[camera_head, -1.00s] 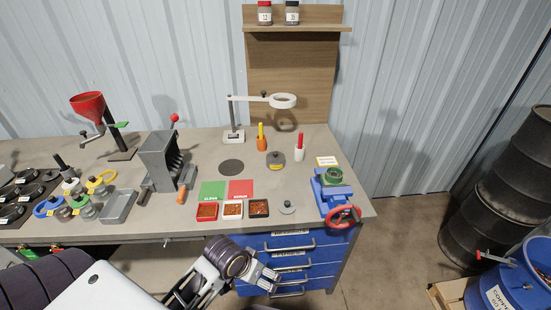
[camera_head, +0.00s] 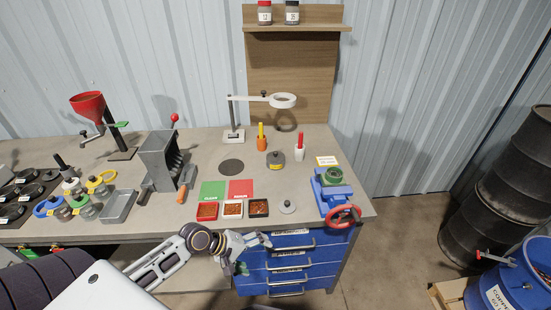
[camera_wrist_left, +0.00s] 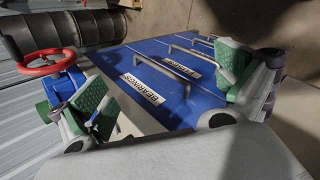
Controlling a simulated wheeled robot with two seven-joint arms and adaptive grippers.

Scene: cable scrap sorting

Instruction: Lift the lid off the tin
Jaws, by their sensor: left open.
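A squat grey tin (camera_head: 276,160) with a dark knob on top and a yellow mark on its side stands on the bench beside the orange holder. A small grey disc with a knob (camera_head: 287,207), like a loose lid, lies near the bench's front edge. My left gripper (camera_head: 256,250) is open and empty, in front of the bench edge by the blue drawers, apart from both. In the left wrist view its green-padded fingers (camera_wrist_left: 165,95) are spread wide before the drawer fronts; neither tin nor disc shows there. My right gripper is not in view.
Three small trays of granules (camera_head: 232,209) stand left of the disc. A blue vise (camera_head: 330,186) with a red wheel (camera_head: 343,217) is at the right. A magnifier lamp (camera_head: 236,115) stands behind the tin. Blue drawers (camera_head: 290,262) are below the bench edge.

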